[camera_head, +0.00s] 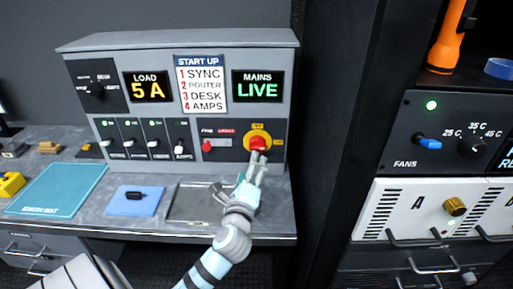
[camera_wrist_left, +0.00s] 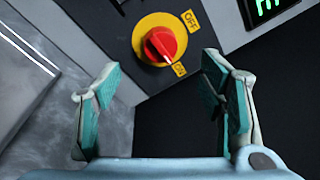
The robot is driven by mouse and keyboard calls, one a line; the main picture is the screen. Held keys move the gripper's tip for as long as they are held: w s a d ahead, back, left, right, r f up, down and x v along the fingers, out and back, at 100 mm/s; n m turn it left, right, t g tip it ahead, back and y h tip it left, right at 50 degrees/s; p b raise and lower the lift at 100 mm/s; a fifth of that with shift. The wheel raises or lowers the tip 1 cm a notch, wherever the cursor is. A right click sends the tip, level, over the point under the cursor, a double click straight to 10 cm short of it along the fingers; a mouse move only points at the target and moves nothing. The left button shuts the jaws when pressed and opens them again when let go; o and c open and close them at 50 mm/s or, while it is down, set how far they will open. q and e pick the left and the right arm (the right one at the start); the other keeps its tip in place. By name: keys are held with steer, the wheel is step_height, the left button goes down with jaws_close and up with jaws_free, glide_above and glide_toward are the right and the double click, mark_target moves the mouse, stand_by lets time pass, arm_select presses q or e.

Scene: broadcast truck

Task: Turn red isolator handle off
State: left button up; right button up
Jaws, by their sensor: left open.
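The red isolator handle (camera_head: 258,145) is a red knob on a yellow round plate at the lower right of the grey power panel. In the left wrist view the red handle (camera_wrist_left: 160,43) shows a raised grip, with an OFF label on one side and an ON label on the other; the grip slants toward the ON label. My left gripper (camera_head: 253,168) is just below and in front of the handle. In the left wrist view my left gripper (camera_wrist_left: 152,92) is open and empty, its fingers apart from the handle, which lies beyond the fingertips. My right gripper is not in view.
A blue mat (camera_head: 137,201) and a grey tray (camera_head: 190,205) lie on the bench. A dark rack (camera_head: 340,120) stands to the right.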

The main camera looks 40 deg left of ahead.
mark_target(256, 149)
arm_select(q)
steer(key=b+x, duration=0.1)
steer(key=x, duration=0.9)
steer(key=shift+w+d+f, duration=0.1)
steer(key=shift+w+f, duration=0.05)
steer(key=c, duration=1.2)
